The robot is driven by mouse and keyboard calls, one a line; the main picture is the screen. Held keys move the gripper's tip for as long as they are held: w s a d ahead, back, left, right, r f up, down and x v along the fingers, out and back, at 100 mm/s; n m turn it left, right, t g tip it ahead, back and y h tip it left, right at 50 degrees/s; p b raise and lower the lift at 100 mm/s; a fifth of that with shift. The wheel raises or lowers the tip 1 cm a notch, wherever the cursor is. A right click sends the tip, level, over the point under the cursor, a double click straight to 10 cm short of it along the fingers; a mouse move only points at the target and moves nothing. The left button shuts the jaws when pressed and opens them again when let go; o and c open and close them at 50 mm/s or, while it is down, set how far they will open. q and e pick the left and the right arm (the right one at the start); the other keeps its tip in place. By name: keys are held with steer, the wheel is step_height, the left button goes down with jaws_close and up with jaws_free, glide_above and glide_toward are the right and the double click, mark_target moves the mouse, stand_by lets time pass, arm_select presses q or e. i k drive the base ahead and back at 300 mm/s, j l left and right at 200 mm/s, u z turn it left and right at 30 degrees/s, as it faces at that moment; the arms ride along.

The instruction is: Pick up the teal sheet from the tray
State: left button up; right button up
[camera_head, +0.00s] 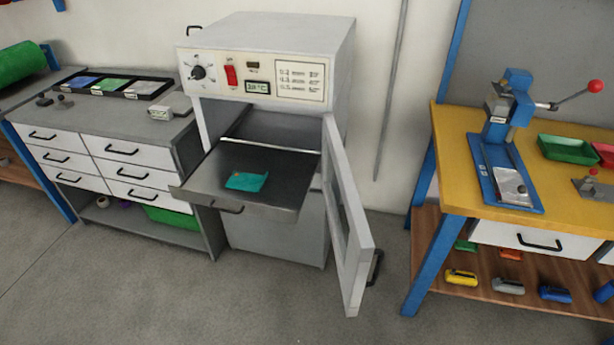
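The teal sheet (246,181) lies on the dark tray (208,186), near its front middle. The tray is slid out of a white oven (267,45) and has a dark handle at its front edge. The oven door (349,220) stands open, swung out to the right of the tray. A small orange-brown spot shows at the sheet's upper left; I cannot tell what it is. Neither of my grippers is in view.
A grey drawer cabinet (105,124) stands left of the oven, with a black sectioned tray (146,87) on top. At the right is a yellow workbench (455,150) with a blue lever press (508,110) and a green bin (568,149). The floor in front is clear.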

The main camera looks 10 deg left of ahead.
mark_target(252, 183)
steer(key=i+j+z, duration=0.2)
steer(key=j+z, duration=0.25)
steer(key=j, duration=0.2)
steer(key=j+z, duration=0.45)
steer(key=j, duration=0.2)
steer(key=j+z, duration=0.45)
steer(key=j, duration=0.25)
